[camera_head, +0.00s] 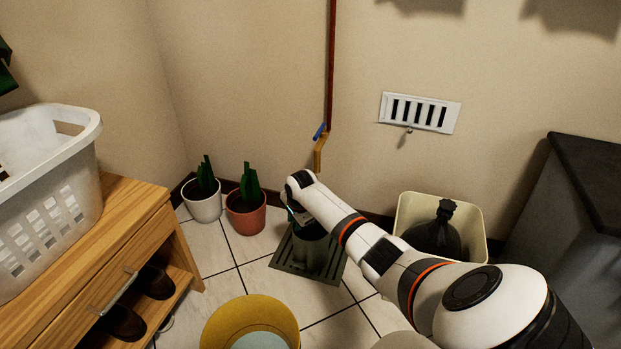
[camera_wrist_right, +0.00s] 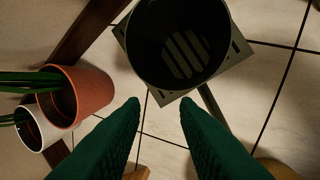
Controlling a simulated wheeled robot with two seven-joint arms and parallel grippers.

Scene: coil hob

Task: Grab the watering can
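The watering can (camera_head: 312,248) looks like a dark grey-green open-topped vessel, standing upright on a slotted floor grate (camera_head: 330,268). My right arm partly covers it in the head view. In the right wrist view the can (camera_wrist_right: 180,40) shows its round open mouth, with a thin dark bar, perhaps its spout, below right. My right gripper (camera_head: 293,212) is beside the can's upper left. Its green fingers (camera_wrist_right: 160,106) are apart with nothing between them, and the can lies beyond their tips. My left gripper is not recognisable in view.
A terracotta pot (camera_head: 246,219) and white pot (camera_head: 203,206) with plants stand left of the can. A yellow bucket (camera_head: 215,326) is in front, a cream bin (camera_head: 473,215) right. A wooden bench (camera_head: 130,232) holds a white basket (camera_head: 60,215). A pipe (camera_head: 332,70) runs down behind.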

